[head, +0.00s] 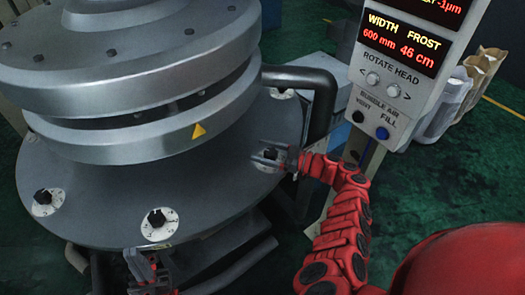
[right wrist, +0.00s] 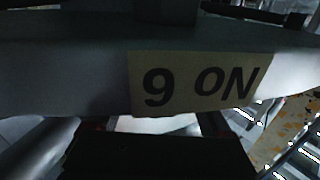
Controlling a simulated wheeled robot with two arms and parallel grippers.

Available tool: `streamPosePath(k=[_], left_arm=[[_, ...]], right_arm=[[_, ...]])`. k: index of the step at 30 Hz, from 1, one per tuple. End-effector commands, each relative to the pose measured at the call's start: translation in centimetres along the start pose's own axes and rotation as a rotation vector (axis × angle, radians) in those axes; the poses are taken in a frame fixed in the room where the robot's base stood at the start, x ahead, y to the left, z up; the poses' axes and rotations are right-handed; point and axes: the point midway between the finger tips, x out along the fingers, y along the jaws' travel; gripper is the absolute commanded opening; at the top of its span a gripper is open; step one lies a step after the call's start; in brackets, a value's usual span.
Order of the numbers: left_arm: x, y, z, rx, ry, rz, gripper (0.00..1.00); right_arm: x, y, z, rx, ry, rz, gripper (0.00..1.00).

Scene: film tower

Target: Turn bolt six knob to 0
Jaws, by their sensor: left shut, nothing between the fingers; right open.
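Several black knobs on white round dials sit around the grey round plate (head: 95,225) in the head view. One knob (head: 156,217) is at the front, one (head: 43,197) at the left, one (head: 271,153) at the right and one dial (head: 282,93) further back. My left gripper (head: 135,264) is shut and empty near the plate's front edge, below the front knob.
In the head view, the stepped metal tower (head: 150,90) rises from the plate. A control panel (head: 400,75) stands at the right, with a dark bent pipe (head: 322,105) beside the plate.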

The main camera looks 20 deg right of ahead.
Motion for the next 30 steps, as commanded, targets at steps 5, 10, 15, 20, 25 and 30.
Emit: streamPosePath(k=[5, 10, 15, 20, 25, 30], left_arm=[[-0.4, 0.0, 0.1, 0.0, 0.0, 0.0, 0.0], [-1.4, 0.1, 0.2, 0.0, 0.0, 0.0, 0.0], [-2.7, 0.1, 0.5, 0.0, 0.0, 0.0, 0.0], [-3.8, 0.2, 0.7, 0.0, 0.0, 0.0, 0.0], [-4.4, 0.2, 0.8, 0.0, 0.0, 0.0, 0.0], [-4.4, 0.2, 0.8, 0.0, 0.0, 0.0, 0.0]], right_arm=[[-2.5, 0.0, 0.2, 0.002, -0.003, 0.002, 0.83], [-7.1, 0.1, 0.6, 0.002, -0.003, 0.005, 0.83], [-11.6, 0.1, 0.5, 0.001, -0.001, 0.004, 0.83], [-14.9, 0.1, 0.4, -0.001, 0.0, 0.004, 0.83], [-16.7, 0.1, 0.1, -0.001, 0.001, 0.002, 0.83], [-17.2, 0.0, 0.0, -0.001, 0.0, 0.001, 0.83]])
